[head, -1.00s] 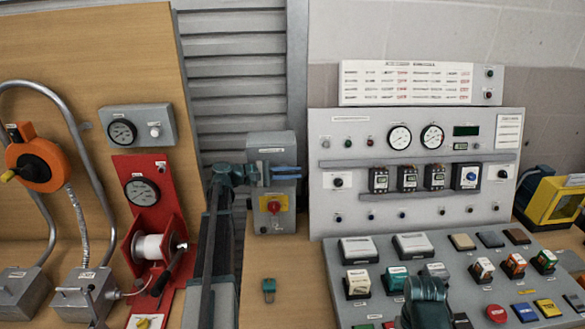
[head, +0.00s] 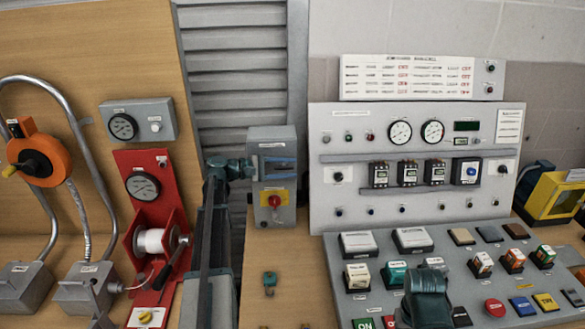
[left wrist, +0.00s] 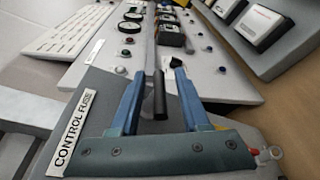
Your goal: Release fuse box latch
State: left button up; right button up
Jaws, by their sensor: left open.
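The grey fuse box (head: 258,143) stands on the bench left of the big panel, with a red knob (head: 274,201) on a yellow plate on its front. In the left wrist view its "CONTROL FUSE" label (left wrist: 76,138) shows beside my gripper. My left gripper (head: 283,166) is at the upper front of the box, above the knob. In the left wrist view the blue fingers (left wrist: 161,72) are apart, with a dark bar (left wrist: 160,97) between them. I cannot tell whether the bar is the latch or whether the fingers touch it.
The meter panel (head: 340,115) stands right of the box, with a sloped button console (head: 345,270) before it. A red winch stand (head: 150,180) is at the left. A small teal piece (head: 269,280) lies on the wooden bench, which is otherwise mostly clear there.

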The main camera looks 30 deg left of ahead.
pick_arm(q)
jog(key=p+v, duration=0.1)
jog(key=v, duration=1.1)
jog(key=s+d+f+m+g+y, duration=0.1)
jog(key=d+f+m+g, duration=0.25)
jog(key=d, duration=0.65)
jog(key=s+d+f+m+g+y, duration=0.1)
jog(key=s+d+f+m+g, duration=0.3)
jog(key=d, duration=0.7)
jog(key=w+d+f+m+g+y, duration=0.15)
jog(key=d+f, duration=0.35)
jog(key=d, duration=0.5)
jog(key=s+d+f+m+g+y, duration=0.1)
jog(key=s+d+f+m+y, duration=0.1)
jog(key=s+d+m+y, duration=0.1)
jog(key=s+d+f+m+g+y, duration=0.1)
jog(key=s+d+f+m+y, duration=0.1)
jog(key=s+d, duration=0.3)
jog(key=s+d+f+m+y, duration=0.2)
jog(key=s+d+m+y, duration=0.1)
jog(key=s, duration=0.5)
jog(key=shift+d+f+m+g+y, duration=0.15)
jog(key=shift+d+m+g+y, duration=0.3)
jog(key=shift+d, duration=0.3)
jog(key=shift+s+d+m+t+y, duration=0.1)
jog(key=shift+s+m+t+y, duration=0.15)
jog(key=shift+s+m+y, duration=0.3)
